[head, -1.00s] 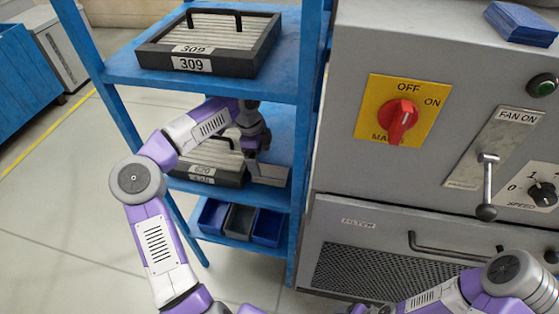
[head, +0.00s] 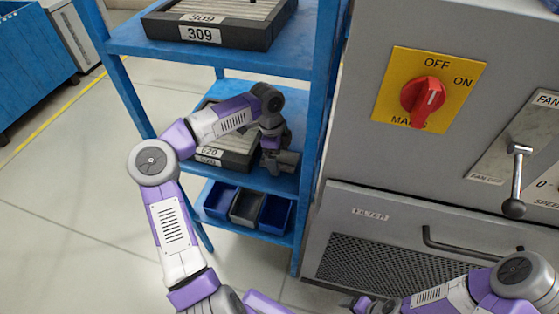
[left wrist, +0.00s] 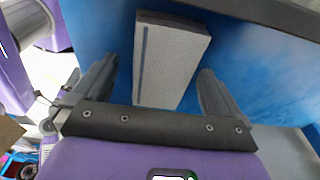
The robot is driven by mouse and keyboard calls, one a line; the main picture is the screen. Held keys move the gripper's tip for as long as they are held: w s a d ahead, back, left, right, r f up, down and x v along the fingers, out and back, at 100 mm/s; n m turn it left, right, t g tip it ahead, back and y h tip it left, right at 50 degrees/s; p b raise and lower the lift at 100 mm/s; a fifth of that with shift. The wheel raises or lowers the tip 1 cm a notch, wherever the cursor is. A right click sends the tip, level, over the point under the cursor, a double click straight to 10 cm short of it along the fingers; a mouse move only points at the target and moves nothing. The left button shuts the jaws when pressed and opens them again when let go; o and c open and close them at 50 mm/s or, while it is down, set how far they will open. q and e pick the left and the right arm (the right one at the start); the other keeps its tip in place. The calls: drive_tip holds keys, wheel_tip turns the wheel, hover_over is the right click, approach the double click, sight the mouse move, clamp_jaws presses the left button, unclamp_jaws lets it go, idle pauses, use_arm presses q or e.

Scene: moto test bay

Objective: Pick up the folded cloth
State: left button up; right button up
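The folded cloth (left wrist: 172,62) is a pale grey, finely woven block with a blue stripe. In the left wrist view it lies on the blue shelf, between my left gripper's fingers and in line with them. My left gripper (left wrist: 158,68) is open, with a finger on each side of the cloth; a gap shows at the left finger, and contact at the right one is unclear. In the head view my left gripper (head: 280,158) is over the middle shelf and hides the cloth. My right arm's end (head: 368,304) is at the bottom edge, its fingers too unclear to read.
A dark tray labelled 620 (head: 232,150) is left of my gripper on the same shelf. Tray 309 (head: 215,28) is on the shelf above, and small bins (head: 247,207) are below. A rack post (head: 318,140) and grey cabinet (head: 400,165) stand to the right.

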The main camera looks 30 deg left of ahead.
use_arm(q)
drive_tip(key=c, duration=1)
drive_tip(key=shift+r, duration=0.1)
drive_tip(key=shift+c, duration=0.2)
drive_tip(key=shift+a+r+p, duration=0.25)
drive_tip(key=shift+r+p, duration=0.2)
drive_tip(key=shift+p, duration=0.05)
drive_tip(key=r+p, duration=0.1)
drive_tip(key=r, duration=0.1)
drive_tip(key=r+p, duration=0.1)
drive_tip(key=r, duration=0.1)
drive_tip(key=r+p, duration=0.1)
drive_tip(key=r, duration=0.1)
drive_tip(key=shift+s+a+r, duration=0.1)
drive_tip(key=shift+a+r, duration=0.1)
drive_tip(key=shift+a, duration=0.15)
drive_tip(key=s+a+p, duration=0.1)
drive_tip(key=a, duration=0.5)
drive_tip(key=s+a+p, duration=0.1)
drive_tip(key=s+a, duration=0.1)
drive_tip(key=a, duration=0.4)
drive_tip(key=s+a+p, duration=0.1)
drive_tip(key=a+p, duration=0.1)
drive_tip(key=a, duration=0.4)
drive_tip(key=shift+s+a+f, duration=0.2)
drive_tip(key=shift+s+f, duration=0.05)
drive_tip(key=o, duration=0.3)
drive_tip(key=shift+c, duration=1)
